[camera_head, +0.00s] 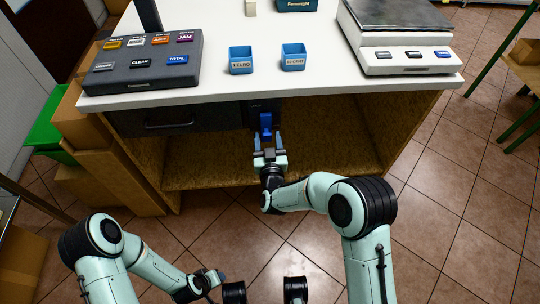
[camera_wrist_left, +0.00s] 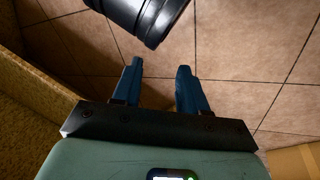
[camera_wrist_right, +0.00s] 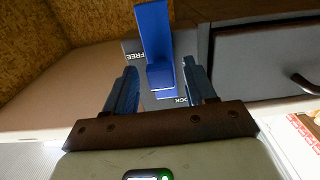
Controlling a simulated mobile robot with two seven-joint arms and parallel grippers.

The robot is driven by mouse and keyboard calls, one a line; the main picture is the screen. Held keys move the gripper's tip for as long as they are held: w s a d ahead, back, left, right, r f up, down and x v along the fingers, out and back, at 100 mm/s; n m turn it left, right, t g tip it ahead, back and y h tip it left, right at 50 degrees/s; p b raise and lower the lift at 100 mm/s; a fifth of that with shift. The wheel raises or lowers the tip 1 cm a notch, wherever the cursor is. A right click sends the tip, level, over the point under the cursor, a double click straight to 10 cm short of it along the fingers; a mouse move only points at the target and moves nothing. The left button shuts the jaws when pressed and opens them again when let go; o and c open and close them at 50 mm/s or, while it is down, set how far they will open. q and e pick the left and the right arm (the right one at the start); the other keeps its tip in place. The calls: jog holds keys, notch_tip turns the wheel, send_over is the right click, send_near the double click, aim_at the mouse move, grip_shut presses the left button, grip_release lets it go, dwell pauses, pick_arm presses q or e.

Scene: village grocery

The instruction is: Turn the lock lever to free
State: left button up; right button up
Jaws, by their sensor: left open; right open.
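The blue lock lever (camera_head: 265,122) is on a dark plate under the front edge of the counter, right of the drawer. In the right wrist view the lever (camera_wrist_right: 153,38) stands out from the plate (camera_wrist_right: 132,49), which reads FREE at upper left and LOCK at lower right, both upside down. My right gripper (camera_head: 270,142) is open just in front of the lever; in the right wrist view its fingers (camera_wrist_right: 160,78) flank the lever's lower part, and contact cannot be told. My left gripper (camera_wrist_left: 160,70) is open and empty, low over the floor.
The dark drawer (camera_head: 165,124) lies left of the lever. The white counter (camera_head: 215,85) overhangs it, carrying two blue boxes (camera_head: 240,66), a key panel (camera_head: 145,70) and a scale (camera_head: 410,55). The shelf space below is open. Cartons and a green bin (camera_head: 45,138) stand left.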

pick_arm(q)
jog(key=shift+s+d+r+g+p, duration=0.15)
jog(key=shift+s+d+r+p, duration=0.25)
jog(key=shift+s, duration=0.2)
jog(key=shift+s+d+r+g+p, duration=0.15)
jog(key=shift+s+d+r+p, duration=0.15)
jog(key=shift+s+r, duration=0.25)
pick_arm(e)
jog(key=s, duration=1.2)
pick_arm(q)
jog(key=shift+f, duration=0.1)
